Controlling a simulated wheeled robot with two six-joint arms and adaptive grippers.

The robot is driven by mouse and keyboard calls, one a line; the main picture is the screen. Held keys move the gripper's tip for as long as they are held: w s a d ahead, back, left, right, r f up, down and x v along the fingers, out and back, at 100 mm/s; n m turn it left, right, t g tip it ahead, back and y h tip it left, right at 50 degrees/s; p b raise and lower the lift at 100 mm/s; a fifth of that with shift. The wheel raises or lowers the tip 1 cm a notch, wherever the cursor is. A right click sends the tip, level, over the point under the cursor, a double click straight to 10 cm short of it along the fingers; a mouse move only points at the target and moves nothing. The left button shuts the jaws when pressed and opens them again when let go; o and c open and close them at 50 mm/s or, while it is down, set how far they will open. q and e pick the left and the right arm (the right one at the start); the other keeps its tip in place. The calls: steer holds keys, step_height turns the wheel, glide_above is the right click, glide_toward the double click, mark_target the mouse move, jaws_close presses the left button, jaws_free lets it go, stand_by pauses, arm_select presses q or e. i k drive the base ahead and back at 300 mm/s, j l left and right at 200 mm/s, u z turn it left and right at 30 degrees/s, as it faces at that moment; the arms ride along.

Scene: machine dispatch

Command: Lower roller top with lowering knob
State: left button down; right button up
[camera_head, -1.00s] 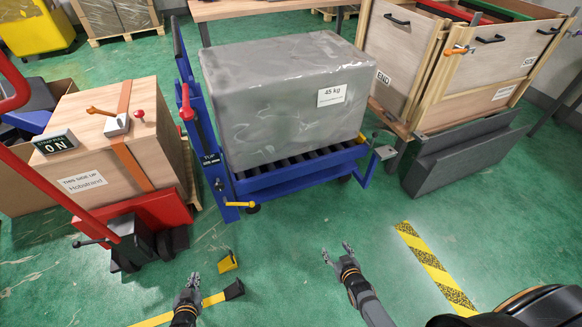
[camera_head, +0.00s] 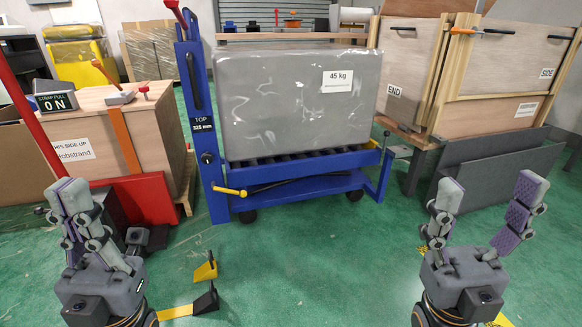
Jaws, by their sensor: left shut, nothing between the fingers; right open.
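The blue lift cart (camera_head: 188,110) stands ahead, with its roller top (camera_head: 300,175) carrying a grey wrapped block (camera_head: 290,100) labelled 45 kg. A display (camera_head: 202,125) on its post reads TOP and what looks like 328 mm. Below it is a small black knob (camera_head: 207,157), which looks like the lowering knob. A yellow lever (camera_head: 230,191) sticks out low on the post. My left gripper (camera_head: 72,195) is shut and empty at the lower left, apart from the cart. My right gripper (camera_head: 490,195) is open and empty at the lower right, apart from everything.
A wooden crate (camera_head: 150,130) with an orange strap and a red pallet jack (camera_head: 145,200) stand left of the cart. Large wooden panels (camera_head: 500,60) and a grey ramp-like piece (camera_head: 500,165) are on the right.

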mark_target(206, 158)
steer(key=i+j+u, duration=0.15)
steer(key=j, duration=0.35)
steer(key=i+j+u, duration=0.15)
steer(key=i+j, duration=0.25)
steer(key=i+j+u, duration=0.15)
steer(key=i+j, duration=0.15)
steer(key=j, duration=0.25)
